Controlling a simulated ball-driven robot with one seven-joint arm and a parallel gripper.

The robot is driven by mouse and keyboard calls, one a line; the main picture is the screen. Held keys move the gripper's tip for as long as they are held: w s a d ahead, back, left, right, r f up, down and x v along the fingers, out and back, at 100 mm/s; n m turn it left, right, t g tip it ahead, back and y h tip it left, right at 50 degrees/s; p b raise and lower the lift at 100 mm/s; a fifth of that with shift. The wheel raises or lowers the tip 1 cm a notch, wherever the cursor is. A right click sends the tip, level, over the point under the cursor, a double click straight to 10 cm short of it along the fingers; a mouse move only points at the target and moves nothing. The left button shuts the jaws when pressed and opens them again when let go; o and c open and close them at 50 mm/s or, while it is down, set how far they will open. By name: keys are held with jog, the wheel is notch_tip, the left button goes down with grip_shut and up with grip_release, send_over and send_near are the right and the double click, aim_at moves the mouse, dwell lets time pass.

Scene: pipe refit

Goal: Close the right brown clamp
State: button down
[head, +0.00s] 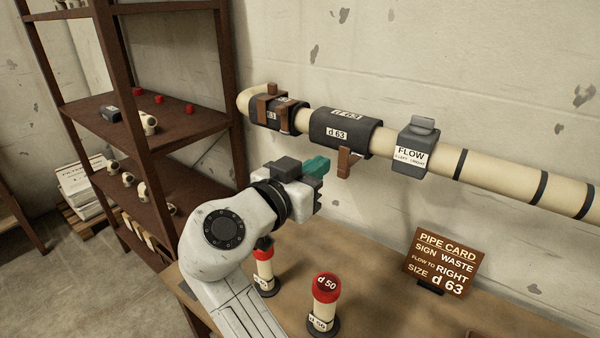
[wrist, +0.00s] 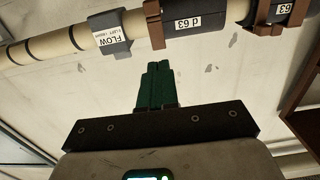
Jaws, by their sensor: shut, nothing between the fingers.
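The right brown clamp (head: 345,162) hangs down below the pipe at the right part of the middle black d 63 sleeve (head: 325,120); no brown band shows over the sleeve's top there. In the wrist view the clamp (wrist: 153,24) is a brown strip between that sleeve and the grey flow unit. My gripper (head: 318,165) has teal fingers, held together and empty, left of and slightly below the clamp in the head view. In the wrist view the fingertips (wrist: 158,66) point toward the pipe, apart from the clamp.
A left brown clamp (head: 268,105) wraps another black sleeve near the pipe's bend. The grey flow unit (head: 411,147) sits on the pipe to the right. Below are a red-topped d 50 piece (head: 325,290), a pipe card (head: 443,262) and a table. Brown shelves (head: 150,130) stand left.

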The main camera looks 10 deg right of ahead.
aim_at(343, 148)
jog(key=shift+p+x, duration=0.75)
jog(key=shift+x, duration=2.35)
jog(key=shift+r, duration=0.2)
